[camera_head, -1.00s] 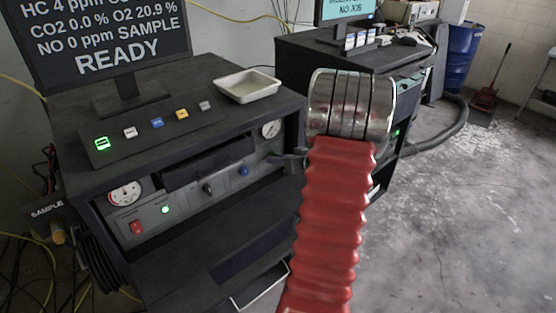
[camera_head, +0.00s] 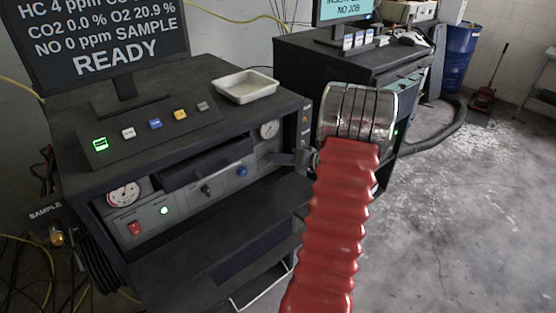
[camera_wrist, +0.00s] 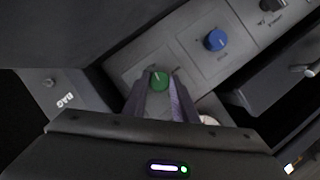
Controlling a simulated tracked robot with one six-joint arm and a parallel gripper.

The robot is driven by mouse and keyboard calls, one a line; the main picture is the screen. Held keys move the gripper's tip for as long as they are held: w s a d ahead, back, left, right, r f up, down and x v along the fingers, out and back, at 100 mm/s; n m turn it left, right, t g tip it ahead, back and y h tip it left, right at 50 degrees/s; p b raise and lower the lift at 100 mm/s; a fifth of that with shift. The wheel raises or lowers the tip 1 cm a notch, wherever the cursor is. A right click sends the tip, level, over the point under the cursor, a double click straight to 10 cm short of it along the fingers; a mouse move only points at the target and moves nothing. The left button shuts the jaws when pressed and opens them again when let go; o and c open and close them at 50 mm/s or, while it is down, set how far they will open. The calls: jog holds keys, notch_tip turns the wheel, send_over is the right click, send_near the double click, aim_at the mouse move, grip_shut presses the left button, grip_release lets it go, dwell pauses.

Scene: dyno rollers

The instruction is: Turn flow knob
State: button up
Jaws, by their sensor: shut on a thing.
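The green knob (camera_wrist: 160,80) is on the grey panel in the wrist view, with a pale mark on its face. My gripper (camera_wrist: 160,92) has its two fingers on either side of it and is shut on it. In the head view my gripper (camera_head: 283,158) reaches the right end of the cabinet's front panel, and the green knob is hidden there. A blue knob (camera_wrist: 215,39) sits beside the green one; it also shows in the head view (camera_head: 242,171). A black knob (camera_head: 207,190) is farther left. The knob labels are too small to read, so I cannot tell which is marked flow.
Pressure gauges (camera_head: 123,194) (camera_head: 270,129) and a red switch (camera_head: 135,228) are on the same panel. A white tray (camera_head: 246,86) lies on the cabinet top. A dark drawer-like bar (camera_head: 207,162) juts out above the knobs. Open floor (camera_head: 470,210) lies to the right.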

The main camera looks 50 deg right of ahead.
jog(key=shift+s+d+f, duration=0.1)
jog(key=shift+d, duration=0.05)
jog(key=o, duration=1)
jog(key=shift+o, duration=0.2)
jog(key=a+v, duration=0.1)
jog(key=v, duration=1.2)
jog(key=shift+s+d+r, duration=0.2)
jog(key=shift+s+d, duration=0.15)
jog(key=shift+d, duration=0.1)
